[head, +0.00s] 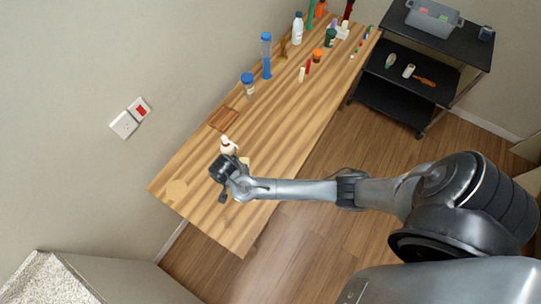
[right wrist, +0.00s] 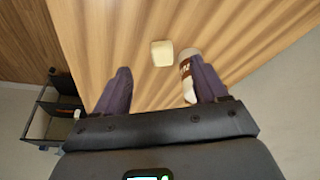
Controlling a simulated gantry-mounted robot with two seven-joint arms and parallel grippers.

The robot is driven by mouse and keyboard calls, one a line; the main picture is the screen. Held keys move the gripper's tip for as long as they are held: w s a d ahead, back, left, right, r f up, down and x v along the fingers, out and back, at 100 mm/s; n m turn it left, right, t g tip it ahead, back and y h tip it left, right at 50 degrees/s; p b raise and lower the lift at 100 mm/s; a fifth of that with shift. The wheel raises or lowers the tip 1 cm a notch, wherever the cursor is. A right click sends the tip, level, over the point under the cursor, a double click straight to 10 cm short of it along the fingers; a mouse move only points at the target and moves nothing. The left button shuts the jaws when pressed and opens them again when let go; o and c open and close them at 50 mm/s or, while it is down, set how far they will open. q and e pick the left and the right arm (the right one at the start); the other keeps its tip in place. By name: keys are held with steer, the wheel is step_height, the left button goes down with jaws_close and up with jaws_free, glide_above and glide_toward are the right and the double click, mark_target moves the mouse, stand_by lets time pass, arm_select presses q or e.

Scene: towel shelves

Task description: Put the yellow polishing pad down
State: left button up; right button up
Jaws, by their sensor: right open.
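The yellow polishing pad (right wrist: 162,53) is a small pale yellow block. In the right wrist view it lies on the wooden table, ahead of and between my right gripper's fingertips. My right gripper (right wrist: 160,74) is open, its two dark fingers apart with nothing held between them. In the head view the right gripper (head: 223,181) is over the near end of the table, and the arm partly hides what is under it. My left gripper is in neither view.
A cream bottle (head: 228,146) stands right beside the gripper; a white labelled container (right wrist: 187,82) is close to the right finger. Several bottles crowd the far end. A black cart (head: 405,100) stands right.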

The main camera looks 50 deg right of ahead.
steer(key=s+a+r+n+y, duration=0.25)
steer(key=s+a+n, duration=0.3)
steer(key=s, duration=0.35)
steer(key=s+d+r+n+t+y, duration=0.1)
steer(key=s+d+r+n, duration=0.3)
steer(key=s+r+n, duration=0.4)
steer(key=shift+s+r, duration=0.55)
steer(key=shift+s, duration=0.7)
steer(key=shift+d, duration=0.1)
